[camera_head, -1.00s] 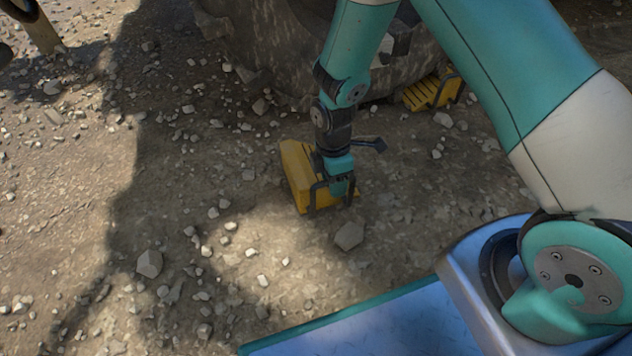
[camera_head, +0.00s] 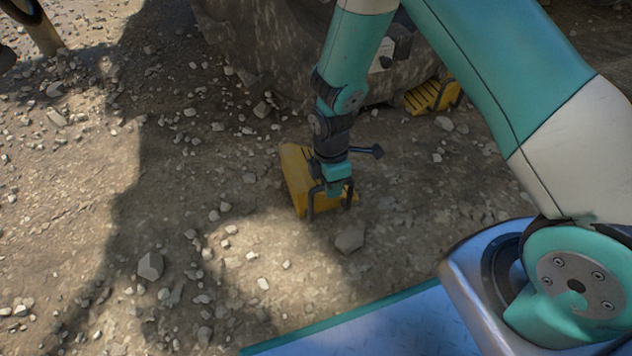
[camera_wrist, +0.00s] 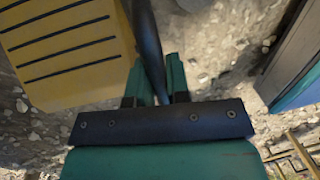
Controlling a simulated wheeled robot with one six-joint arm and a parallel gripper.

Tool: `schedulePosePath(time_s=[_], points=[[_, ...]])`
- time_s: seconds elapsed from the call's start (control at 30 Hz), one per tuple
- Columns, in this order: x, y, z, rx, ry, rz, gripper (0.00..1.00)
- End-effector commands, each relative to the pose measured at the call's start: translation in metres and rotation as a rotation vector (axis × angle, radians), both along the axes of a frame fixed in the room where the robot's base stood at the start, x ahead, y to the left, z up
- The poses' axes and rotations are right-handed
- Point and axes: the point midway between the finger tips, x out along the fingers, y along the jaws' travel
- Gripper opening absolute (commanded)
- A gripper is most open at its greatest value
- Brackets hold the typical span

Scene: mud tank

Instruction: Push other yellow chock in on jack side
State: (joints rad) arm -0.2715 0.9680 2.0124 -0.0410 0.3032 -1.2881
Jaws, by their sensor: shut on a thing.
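A yellow chock (camera_head: 299,178) with a dark handle sits on the gravel, apart from the big wheel (camera_head: 275,45). My gripper (camera_head: 338,188) is at its right side in the head view, shut on the dark handle. In the wrist view, the teal fingers (camera_wrist: 158,80) close around the dark bar, and the chock's yellow ribbed face (camera_wrist: 65,55) fills the upper left. Another yellow chock (camera_head: 432,96) lies against the foot of the wheel, further back and right. My arm hides part of the wheel.
A fist-sized stone (camera_head: 349,239) lies just in front of the held chock, and another stone (camera_head: 150,266) lies at lower left. Small stones are scattered between chock and wheel. A post (camera_head: 42,32) stands at the top left.

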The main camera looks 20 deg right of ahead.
Motion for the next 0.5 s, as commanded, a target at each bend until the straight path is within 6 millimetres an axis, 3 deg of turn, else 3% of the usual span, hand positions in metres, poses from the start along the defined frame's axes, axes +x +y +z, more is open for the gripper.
schedulePosePath(time_s=[0.5], points=[[0.0038, 0.0064, 0.0002, 0.002, 0.000, 0.003, 0.00]])
